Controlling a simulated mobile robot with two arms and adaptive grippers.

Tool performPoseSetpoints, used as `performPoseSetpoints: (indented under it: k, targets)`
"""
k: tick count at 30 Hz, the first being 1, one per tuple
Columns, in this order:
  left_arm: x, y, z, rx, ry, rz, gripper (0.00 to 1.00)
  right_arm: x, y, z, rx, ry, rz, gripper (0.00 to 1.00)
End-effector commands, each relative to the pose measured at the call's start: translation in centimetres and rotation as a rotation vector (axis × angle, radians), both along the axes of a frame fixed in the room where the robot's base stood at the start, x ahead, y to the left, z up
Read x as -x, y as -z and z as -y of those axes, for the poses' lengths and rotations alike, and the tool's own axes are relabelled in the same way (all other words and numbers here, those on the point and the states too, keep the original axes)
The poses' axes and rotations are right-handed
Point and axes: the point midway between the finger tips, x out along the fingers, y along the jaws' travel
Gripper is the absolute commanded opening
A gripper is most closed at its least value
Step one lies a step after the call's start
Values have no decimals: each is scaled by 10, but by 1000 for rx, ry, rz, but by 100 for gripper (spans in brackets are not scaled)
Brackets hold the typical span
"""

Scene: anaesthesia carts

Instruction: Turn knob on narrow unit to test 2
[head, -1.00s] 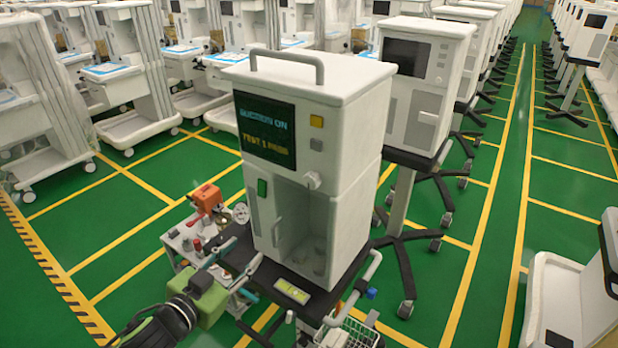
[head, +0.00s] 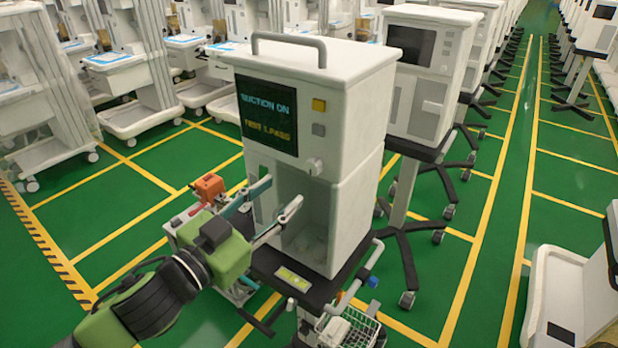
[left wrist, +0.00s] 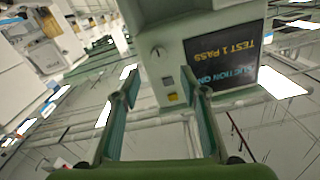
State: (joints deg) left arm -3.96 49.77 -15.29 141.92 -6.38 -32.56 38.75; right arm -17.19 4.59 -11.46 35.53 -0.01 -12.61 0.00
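The narrow unit (head: 345,80) is a tall white box with a grey top handle, standing on a black base. Its screen (head: 268,113) reads "SUCTION ON" and "TEST 1 PASS". The knob (head: 314,166) is small and pale, below the yellow button (head: 319,105) and a grey one; it also shows in the left wrist view (left wrist: 157,52), ahead of the fingers. My left gripper (head: 282,192) is open and empty in front of the unit, lower and to the left of the knob, apart from it. The fingers partly hide the unit's lower front. My right gripper is not in view.
A small cart with an orange device (head: 208,187) stands behind my left gripper. A wire basket (head: 350,328) hangs low at the unit's stand. Similar units (head: 430,75) line up behind to the right. A white cart edge (head: 565,300) is at lower right.

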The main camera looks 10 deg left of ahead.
Motion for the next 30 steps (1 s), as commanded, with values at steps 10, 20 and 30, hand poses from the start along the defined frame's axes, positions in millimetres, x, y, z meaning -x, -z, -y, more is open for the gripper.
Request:
performPoseSetpoints:
  k: [10,20,30]
  targets:
    - [-14,4,5,1,0,6,40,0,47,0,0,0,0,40]
    - [-31,-1,13,-4,-1,-2,40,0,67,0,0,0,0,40]
    - [-81,-1,33,-7,0,-4,40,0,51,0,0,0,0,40]
